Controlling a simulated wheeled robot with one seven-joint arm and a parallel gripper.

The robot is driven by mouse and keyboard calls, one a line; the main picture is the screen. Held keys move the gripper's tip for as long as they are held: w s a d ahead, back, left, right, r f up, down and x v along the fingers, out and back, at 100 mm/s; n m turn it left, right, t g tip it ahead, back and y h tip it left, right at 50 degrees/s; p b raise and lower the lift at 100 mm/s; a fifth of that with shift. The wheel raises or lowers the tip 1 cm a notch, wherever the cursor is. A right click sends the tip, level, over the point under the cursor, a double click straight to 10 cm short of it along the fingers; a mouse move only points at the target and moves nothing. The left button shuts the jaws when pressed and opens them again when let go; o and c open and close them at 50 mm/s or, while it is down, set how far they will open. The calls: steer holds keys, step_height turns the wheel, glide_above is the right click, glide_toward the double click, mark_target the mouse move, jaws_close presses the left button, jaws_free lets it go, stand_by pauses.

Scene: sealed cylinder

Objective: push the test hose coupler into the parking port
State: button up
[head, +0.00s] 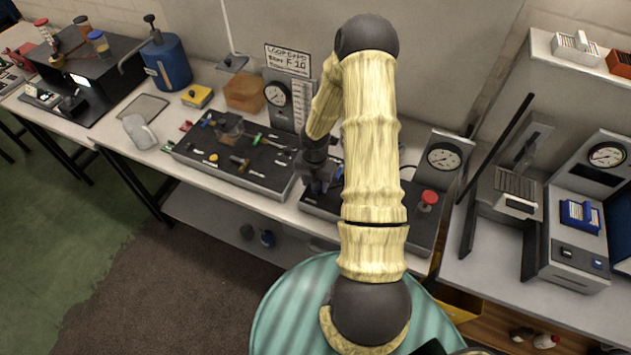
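My arm reaches across the middle of the head view, and my gripper (318,184) points down at the gap between two dark bench panels. It is small, dark and partly behind my own arm, so its fingers cannot be made out. The left dark panel (262,180) carries several small fittings and handles. The right dark panel (420,228) has a red knob (428,198) and is partly covered by my arm. I cannot make out the test hose coupler or the parking port; they may be hidden by my arm or too small to tell.
A gauge (277,95) and a card sign (288,60) stand behind the left panel. Another gauge (444,157) stands behind the right panel. A blue canister (167,62), a clear jug (139,131) and a yellow box (197,96) are left. A press-like stand (513,190) is right.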

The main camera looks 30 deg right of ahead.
steer(key=shift+r, duration=0.1)
step_height(320, 180, up, 17)
steer(key=b, duration=0.1)
steer(key=shift+r, duration=0.15)
stand_by(0.5)
steer(key=shift+a, duration=0.1)
stand_by(0.3)
steer(key=s+a+m+t+b, duration=0.1)
steer(key=s+a+m+b, duration=0.2)
steer(key=m, duration=0.9)
steer(key=s+a+r+m+t+b, duration=0.1)
steer(key=s+a+m+b, duration=0.2)
steer(key=s+a+m, duration=0.6)
steer(key=a+m, duration=0.1)
steer(key=m, duration=0.3)
steer(key=shift+r+m+t, duration=0.15)
steer(key=shift+m+t, duration=0.15)
